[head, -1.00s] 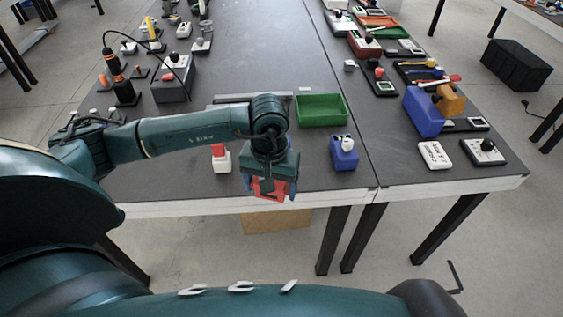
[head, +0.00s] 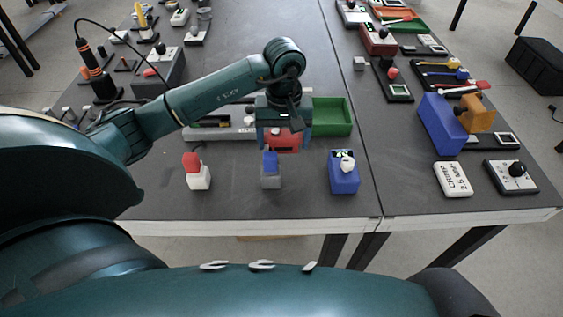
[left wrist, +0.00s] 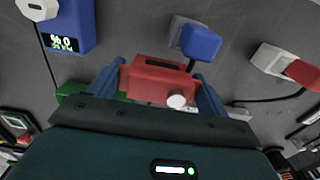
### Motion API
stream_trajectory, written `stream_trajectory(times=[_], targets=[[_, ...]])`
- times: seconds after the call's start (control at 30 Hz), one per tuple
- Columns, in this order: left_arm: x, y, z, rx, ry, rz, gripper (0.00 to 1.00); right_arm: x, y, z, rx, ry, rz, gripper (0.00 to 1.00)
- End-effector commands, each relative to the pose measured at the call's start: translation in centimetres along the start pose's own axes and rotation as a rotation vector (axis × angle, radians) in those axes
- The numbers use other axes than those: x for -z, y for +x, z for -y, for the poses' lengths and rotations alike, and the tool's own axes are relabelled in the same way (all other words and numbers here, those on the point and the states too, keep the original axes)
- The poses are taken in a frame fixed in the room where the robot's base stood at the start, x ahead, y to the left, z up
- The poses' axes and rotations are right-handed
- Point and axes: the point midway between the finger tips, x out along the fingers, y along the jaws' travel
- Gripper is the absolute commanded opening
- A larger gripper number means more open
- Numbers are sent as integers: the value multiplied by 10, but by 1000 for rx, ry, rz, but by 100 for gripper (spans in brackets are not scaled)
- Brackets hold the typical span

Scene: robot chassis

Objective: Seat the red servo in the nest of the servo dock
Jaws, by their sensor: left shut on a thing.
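My left gripper (head: 284,146) is shut on the red servo (head: 285,135), above the table and in front of the green bin. In the left wrist view the servo (left wrist: 152,80) sits between the two fingers (left wrist: 157,88), with its round white horn (left wrist: 177,101) showing. A long light-grey fixture (head: 211,133) with a dark slot lies behind and left of the gripper. It may be the servo dock; the arm and gripper cover part of it, and I cannot make out a nest. My right gripper is not in view.
Near the front edge stand a white block with a red top (head: 197,178), a grey block with a blue top (head: 271,177) and a blue box with a white knob (head: 343,177). The green bin (head: 331,114) is just right of the gripper. Bare table lies between the blocks.

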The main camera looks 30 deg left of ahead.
Motion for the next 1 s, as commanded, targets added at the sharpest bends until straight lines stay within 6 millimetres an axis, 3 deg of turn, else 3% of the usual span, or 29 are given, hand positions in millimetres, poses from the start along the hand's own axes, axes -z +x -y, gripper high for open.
stream_trajectory(times=[0.1, 0.53, 0.9, 0.93, 1.0], targets=[[0, 20, 0, -1, -1, 2, 50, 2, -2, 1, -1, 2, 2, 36], [0, 66, -1, -1, 0, 1, 50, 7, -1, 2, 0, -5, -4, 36], [1, 72, 0, -2, 1, -3, 50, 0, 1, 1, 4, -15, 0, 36], [1, 72, 0, -2, 1, -2, 79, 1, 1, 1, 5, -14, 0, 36], [0, 71, 0, -2, 1, -2, 85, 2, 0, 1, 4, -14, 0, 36]])
